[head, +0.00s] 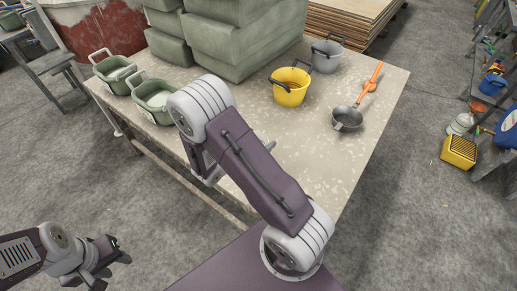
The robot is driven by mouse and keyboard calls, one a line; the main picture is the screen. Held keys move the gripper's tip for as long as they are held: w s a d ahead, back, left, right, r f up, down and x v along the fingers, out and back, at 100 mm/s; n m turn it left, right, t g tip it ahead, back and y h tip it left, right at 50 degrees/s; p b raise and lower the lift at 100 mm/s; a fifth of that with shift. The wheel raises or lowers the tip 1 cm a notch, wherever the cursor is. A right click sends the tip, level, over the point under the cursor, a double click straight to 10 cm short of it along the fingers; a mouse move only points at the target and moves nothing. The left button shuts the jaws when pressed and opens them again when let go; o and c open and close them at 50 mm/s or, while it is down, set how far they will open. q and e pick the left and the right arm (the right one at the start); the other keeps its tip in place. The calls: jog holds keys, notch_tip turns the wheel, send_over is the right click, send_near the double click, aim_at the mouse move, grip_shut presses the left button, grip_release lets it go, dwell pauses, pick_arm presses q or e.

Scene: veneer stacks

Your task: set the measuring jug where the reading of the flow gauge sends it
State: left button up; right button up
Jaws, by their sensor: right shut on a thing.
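My left gripper (111,270) is at the lower left, away from the table; its dark fingers look spread, with nothing between them. My right arm crosses the middle of the head view over the table's front edge. Its own links hide its gripper and anything in it. I cannot make out a measuring jug or a flow gauge. On the table (330,170) stand a yellow bucket (289,93), a grey bucket (326,62) behind it, and two green tubs (112,76) (152,103) with pale contents at the left.
A grey pan (347,119) with an orange handle lies on the table's right side. Large green blocks (240,40) are stacked at the back. Wood sheets (350,14) lie behind. A yellow crate (459,151) stands on the floor at right. The table's front right is clear.

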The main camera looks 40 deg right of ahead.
notch_tip(320, 180, down, 4)
jog(key=shift+f+b, duration=0.1)
jog(key=shift+b, duration=0.3)
